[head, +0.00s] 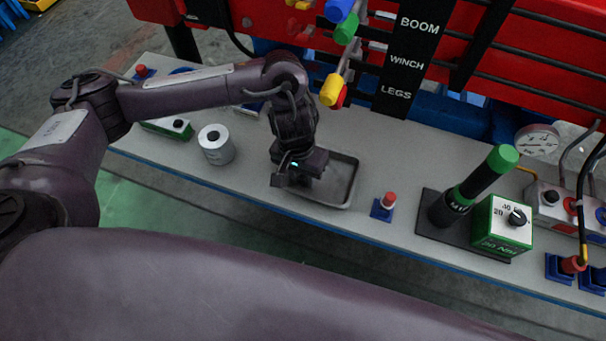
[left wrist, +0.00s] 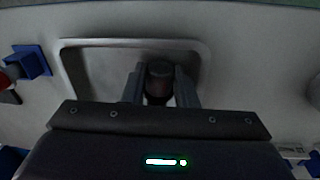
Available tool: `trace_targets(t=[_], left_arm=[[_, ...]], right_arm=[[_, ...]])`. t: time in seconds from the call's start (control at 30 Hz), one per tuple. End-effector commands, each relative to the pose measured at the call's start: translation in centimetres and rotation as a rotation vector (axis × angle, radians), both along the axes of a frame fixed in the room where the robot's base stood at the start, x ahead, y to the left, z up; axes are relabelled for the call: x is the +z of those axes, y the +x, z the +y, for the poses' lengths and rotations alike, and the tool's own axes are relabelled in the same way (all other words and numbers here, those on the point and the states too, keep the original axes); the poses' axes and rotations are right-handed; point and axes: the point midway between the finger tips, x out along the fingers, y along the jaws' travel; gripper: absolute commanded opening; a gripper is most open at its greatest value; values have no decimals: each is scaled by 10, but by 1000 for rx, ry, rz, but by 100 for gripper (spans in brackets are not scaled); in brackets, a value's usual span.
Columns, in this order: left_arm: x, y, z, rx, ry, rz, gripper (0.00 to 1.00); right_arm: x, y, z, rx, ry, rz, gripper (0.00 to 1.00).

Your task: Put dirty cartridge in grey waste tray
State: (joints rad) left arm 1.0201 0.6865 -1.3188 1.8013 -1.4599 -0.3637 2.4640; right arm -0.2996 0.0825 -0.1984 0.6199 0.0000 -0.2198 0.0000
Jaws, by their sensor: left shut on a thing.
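My left gripper (head: 292,181) is over the left part of the grey waste tray (head: 349,187), which lies on the bench top. In the left wrist view the fingers (left wrist: 161,88) are shut on the dirty cartridge (left wrist: 159,80), a dark brownish cylinder. It shows against the tray (left wrist: 88,62), near one long side. I cannot tell whether the cartridge touches the tray floor. In the head view my gripper hides the cartridge. My right gripper is not in view.
A light grey cylinder (head: 216,145) stands left of the tray. A red button on a blue base (head: 383,207) is close to its right. Further right are a black and green cylinder (head: 470,190) and a green dial box (head: 500,226). Coloured lever knobs (head: 332,89) hang above the tray.

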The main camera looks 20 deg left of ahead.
Motion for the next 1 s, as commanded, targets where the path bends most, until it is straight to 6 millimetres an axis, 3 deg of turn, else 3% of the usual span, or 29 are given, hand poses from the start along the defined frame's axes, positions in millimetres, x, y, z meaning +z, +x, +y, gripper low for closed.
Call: trace_targets(t=[0.1,0.13,0.2,0.47,0.57,1.0], left_arm=[[-2,0,0,1,0,0,0],[-2,0,0,0,0,0,30],[-2,0,0,0,0,0,35],[-1,0,0,0,0,-1,35],[8,1,1,-2,1,-2,35],[96,2,11,-1,2,-6,35]], right_arm=[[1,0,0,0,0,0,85],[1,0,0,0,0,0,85],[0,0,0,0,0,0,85],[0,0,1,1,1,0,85],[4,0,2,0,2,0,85],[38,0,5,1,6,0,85]])
